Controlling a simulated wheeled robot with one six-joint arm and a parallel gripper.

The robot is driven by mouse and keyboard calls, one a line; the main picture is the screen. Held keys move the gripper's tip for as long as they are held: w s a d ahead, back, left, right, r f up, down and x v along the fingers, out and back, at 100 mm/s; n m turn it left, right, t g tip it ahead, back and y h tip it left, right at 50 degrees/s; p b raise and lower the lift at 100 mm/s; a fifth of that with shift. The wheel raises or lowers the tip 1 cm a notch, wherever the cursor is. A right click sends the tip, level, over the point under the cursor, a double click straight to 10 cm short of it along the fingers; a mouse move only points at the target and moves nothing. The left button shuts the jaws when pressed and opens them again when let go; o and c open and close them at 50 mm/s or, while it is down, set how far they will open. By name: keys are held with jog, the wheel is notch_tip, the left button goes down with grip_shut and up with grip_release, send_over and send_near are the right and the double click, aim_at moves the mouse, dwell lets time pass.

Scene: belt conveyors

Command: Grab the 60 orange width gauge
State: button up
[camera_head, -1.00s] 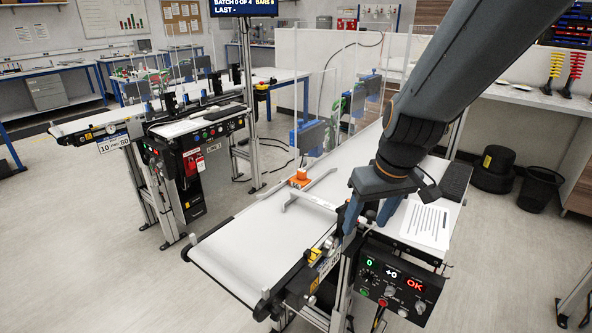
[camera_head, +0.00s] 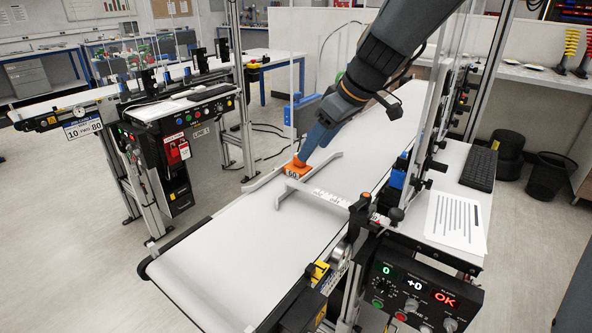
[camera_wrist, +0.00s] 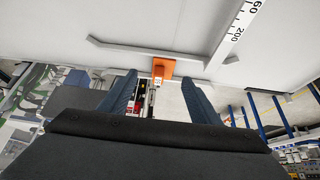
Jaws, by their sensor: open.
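The orange width gauge (camera_head: 296,169), marked 60, sits at the far edge of the white conveyor belt, beside the grey guide rail. In the wrist view the orange gauge (camera_wrist: 163,68) shows ahead, roughly centred between my fingers. My gripper (camera_head: 312,150) is close to the gauge, just above and behind it in the head view. In the wrist view my gripper (camera_wrist: 160,88) has its two blue-grey fingers apart, with nothing held. I cannot tell whether a finger touches the gauge.
The white belt (camera_head: 230,240) is clear toward the front left. A grey guide rail with a scale (camera_head: 325,196) crosses it. A control box (camera_head: 415,290), a paper sheet (camera_head: 455,220) and a keyboard (camera_head: 479,168) are on the right. A clear panel stands behind the gauge.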

aim_at(298, 167)
jog(key=shift+w+a+f, duration=0.2)
jog(key=shift+w+f, duration=0.05)
jog(key=shift+f, duration=0.05)
jog(key=shift+w+a+f+p, duration=0.2)
jog(key=shift+a+f+p, duration=0.15)
jog(key=shift+a+f, duration=0.2)
jog(key=shift+w+a+f+p, duration=0.15)
jog(key=shift+a+f+p, duration=0.15)
jog(key=shift+a+f, duration=0.25)
jog(key=p+x, duration=0.1)
jog(key=x, duration=0.2)
jog(key=shift+a+r, duration=0.1)
jog(key=shift+a, duration=0.05)
jog(key=shift+w+a+f, duration=0.15)
jog(key=shift+w+f, duration=0.1)
jog(key=shift+f, duration=0.2)
jog(key=shift+c, duration=0.4)
jog(key=c, duration=1.2)
jog(key=shift+r, duration=0.15)
